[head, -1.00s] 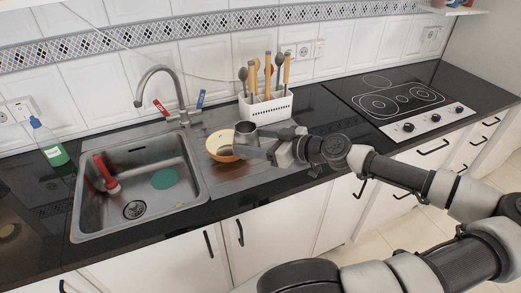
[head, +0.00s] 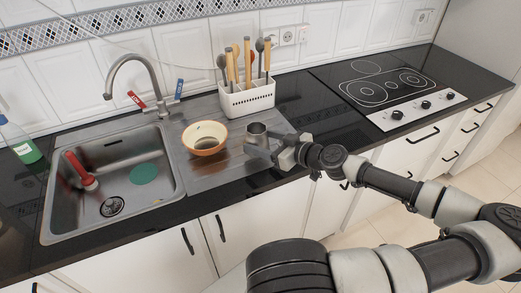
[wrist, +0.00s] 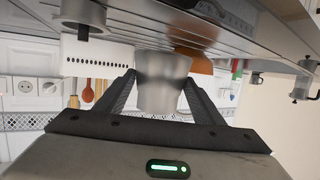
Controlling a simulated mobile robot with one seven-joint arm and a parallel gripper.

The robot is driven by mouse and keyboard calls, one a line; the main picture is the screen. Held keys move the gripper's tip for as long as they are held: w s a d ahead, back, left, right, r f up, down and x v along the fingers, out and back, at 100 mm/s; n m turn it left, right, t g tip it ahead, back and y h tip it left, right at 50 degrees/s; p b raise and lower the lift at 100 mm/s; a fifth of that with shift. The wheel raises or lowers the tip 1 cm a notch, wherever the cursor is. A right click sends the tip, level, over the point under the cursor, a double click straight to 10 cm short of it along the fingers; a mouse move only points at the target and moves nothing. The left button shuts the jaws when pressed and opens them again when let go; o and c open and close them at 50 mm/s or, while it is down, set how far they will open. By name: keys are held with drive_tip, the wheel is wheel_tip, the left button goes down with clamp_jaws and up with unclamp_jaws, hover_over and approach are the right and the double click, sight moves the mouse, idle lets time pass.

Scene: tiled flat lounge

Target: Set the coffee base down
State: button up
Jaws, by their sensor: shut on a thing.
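The coffee base (head: 257,132) is a small grey metal cup, upright over the ribbed steel drainboard, to the right of the bowl. My gripper (head: 264,149) comes from the right and is shut on it. In the wrist view, the coffee base (wrist: 162,82) sits between the two dark fingers of my gripper (wrist: 160,78). Its lower end is very close to the drainboard (wrist: 215,30); I cannot tell whether it touches.
An orange-and-cream bowl (head: 204,137) stands on the drainboard next to the sink (head: 165,190). A white utensil holder (head: 247,98) stands behind the coffee base. A hob (head: 385,88) is at the right. Dark counter (head: 312,105) is clear between holder and hob.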

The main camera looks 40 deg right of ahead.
drive_tip(key=shift+f, duration=1.85)
drive_tip(key=shift+f+b, duration=0.2)
drive_tip(key=shift+b, duration=0.15)
drive_tip(key=o, duration=1.2)
drive_tip(key=shift+o, duration=0.2)
drive_tip(key=shift+r, duration=0.1)
drive_tip(key=shift+r+p, duration=0.2)
drive_tip(key=shift+p, duration=0.15)
drive_tip(key=b+v, duration=0.1)
drive_tip(key=v, duration=1.1)
drive_tip(key=shift+f, duration=0.1)
